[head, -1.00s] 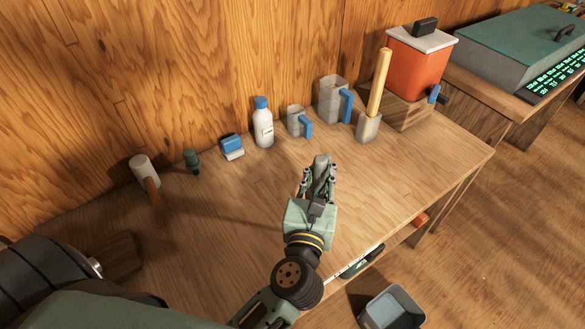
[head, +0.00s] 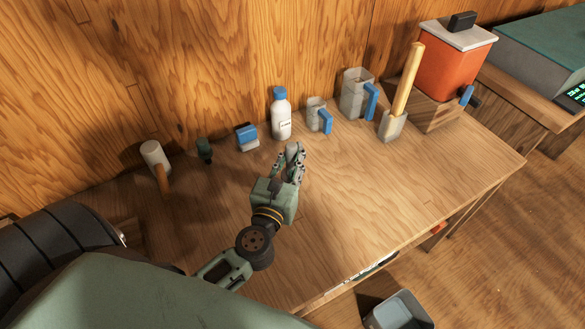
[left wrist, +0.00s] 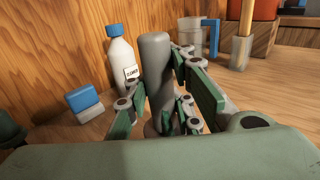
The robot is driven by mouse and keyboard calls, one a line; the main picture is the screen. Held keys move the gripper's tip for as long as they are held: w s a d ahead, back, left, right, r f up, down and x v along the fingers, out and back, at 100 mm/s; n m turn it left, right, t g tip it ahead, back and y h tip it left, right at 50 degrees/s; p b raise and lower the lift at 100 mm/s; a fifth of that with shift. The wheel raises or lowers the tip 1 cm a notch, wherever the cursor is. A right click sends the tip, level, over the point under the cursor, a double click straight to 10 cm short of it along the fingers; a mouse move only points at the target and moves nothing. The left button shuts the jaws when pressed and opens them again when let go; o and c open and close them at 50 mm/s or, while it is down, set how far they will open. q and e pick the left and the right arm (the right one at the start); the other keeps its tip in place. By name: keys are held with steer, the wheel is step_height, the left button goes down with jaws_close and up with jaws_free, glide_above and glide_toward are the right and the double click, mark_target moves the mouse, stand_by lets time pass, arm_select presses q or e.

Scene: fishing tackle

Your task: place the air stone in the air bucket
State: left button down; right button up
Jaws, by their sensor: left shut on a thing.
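A grey rounded cylinder, apparently the air stone (head: 293,151), stands upright in my left gripper (head: 289,168), above the workbench. In the left wrist view the green-padded fingers (left wrist: 160,115) are shut around the grey cylinder (left wrist: 154,65); its lower end is partly hidden. An open grey bucket (head: 399,310), pale blue inside, stands on the floor below the bench's front edge, cut off by the picture. An orange container (head: 452,72) with a light lid stands at the back right. I cannot tell which is the air bucket. My right gripper is not in view.
A white bottle (head: 281,115), a blue-and-white block (head: 247,137), a dark green item (head: 204,150) and a mallet (head: 155,160) line the back. Clear cups (head: 317,114) (head: 356,92) and a holder (head: 392,125) with a wooden handle stand right. The bench's front right is clear.

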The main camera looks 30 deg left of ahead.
mark_target(290, 174)
arm_select(q)
step_height(290, 174, down, 3)
steer(key=shift+b, duration=0.55)
steer(key=shift+f, duration=0.3)
steer(key=shift+f+b, duration=0.25)
steer(key=shift+b, duration=0.05)
steer(key=c, duration=1.9)
jaws_free()
steer(key=o, duration=0.4)
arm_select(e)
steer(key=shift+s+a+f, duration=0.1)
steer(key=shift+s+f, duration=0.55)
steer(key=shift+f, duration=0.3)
arm_select(q)
steer(key=shift+r, duration=0.15)
